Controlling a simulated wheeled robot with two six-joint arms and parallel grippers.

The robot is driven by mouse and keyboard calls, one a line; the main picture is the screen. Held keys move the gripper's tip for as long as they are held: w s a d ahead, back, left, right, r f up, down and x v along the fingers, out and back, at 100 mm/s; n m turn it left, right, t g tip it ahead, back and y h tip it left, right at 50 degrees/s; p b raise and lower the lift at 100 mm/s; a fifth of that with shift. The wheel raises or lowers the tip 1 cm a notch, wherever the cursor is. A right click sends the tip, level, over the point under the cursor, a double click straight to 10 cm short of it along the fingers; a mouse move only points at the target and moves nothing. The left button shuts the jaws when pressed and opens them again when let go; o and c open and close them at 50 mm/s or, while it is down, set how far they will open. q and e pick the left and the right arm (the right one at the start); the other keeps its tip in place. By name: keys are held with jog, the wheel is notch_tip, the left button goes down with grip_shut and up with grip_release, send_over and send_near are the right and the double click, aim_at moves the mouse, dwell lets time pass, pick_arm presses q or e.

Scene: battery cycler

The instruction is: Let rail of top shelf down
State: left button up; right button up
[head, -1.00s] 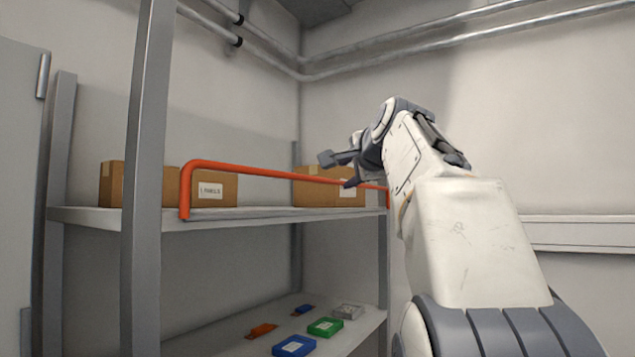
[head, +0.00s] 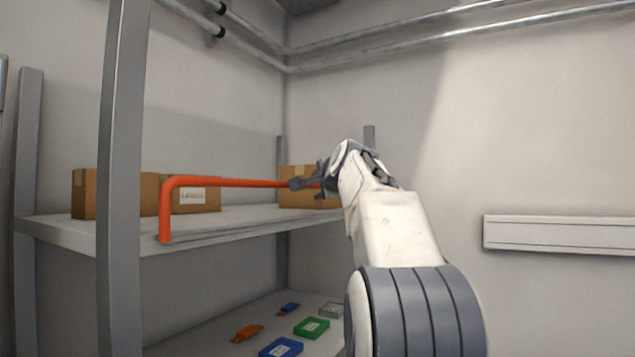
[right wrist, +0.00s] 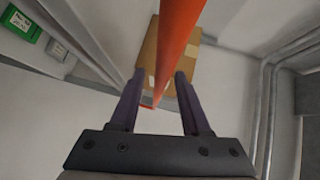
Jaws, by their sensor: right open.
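The orange-red rail (head: 225,182) stands raised along the front of the top shelf (head: 75,232) in the head view. Its bent near end comes down to the shelf edge, and its far part is hidden behind my right gripper. My right gripper (head: 308,187) is at the far part of the rail with its jaws open. In the right wrist view the rail (right wrist: 178,50) runs between the two open fingers of the gripper (right wrist: 158,80). I cannot tell whether they touch it. My left gripper is not in view.
Cardboard boxes (head: 195,194) stand on the top shelf behind the rail. The lower shelf holds small blue (head: 281,347), green (head: 311,327) and orange (head: 246,332) items. A grey post (head: 121,180) stands at the near left. A wall ledge (head: 555,234) is at right.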

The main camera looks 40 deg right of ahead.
grip_shut()
dwell(1.4)
